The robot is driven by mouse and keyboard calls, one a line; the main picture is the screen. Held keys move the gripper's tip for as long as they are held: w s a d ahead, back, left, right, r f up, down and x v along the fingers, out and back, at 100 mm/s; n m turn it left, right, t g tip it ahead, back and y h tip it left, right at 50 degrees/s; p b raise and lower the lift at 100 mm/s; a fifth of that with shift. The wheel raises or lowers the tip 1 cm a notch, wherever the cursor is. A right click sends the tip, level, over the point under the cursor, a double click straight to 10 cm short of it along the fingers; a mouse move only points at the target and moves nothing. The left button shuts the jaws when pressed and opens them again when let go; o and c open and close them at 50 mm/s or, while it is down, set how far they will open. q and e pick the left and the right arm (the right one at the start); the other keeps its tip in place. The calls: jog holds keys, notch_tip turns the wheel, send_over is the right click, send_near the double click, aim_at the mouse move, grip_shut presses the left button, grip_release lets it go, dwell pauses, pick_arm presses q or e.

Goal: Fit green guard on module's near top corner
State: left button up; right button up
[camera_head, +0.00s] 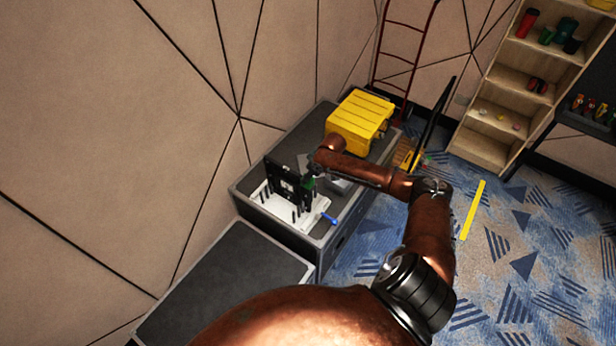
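The module (284,183) is a black upright panel with small white marks, standing on a white fixture (268,206) on the grey cabinet. The green guard (309,183) is a small green patch at the module's right edge, near its upper corner. Whether it is seated on the corner or just beside it is too small to tell. My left arm comes up from the bottom and bends over to the cabinet. Its gripper (309,175) is at the green guard, small and dark, its fingers partly hidden by the wrist. My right gripper is not in view.
A yellow crate (359,121) stands at the cabinet's far end. A blue-handled tool (329,219) lies near the cabinet's front edge (318,243). A lower dark-topped cabinet (222,285) stands nearer. A wall borders the left side; patterned carpet (520,250) lies open at right.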

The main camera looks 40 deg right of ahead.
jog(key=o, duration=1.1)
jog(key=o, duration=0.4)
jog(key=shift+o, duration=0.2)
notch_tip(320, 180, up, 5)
jog(key=p, duration=0.5)
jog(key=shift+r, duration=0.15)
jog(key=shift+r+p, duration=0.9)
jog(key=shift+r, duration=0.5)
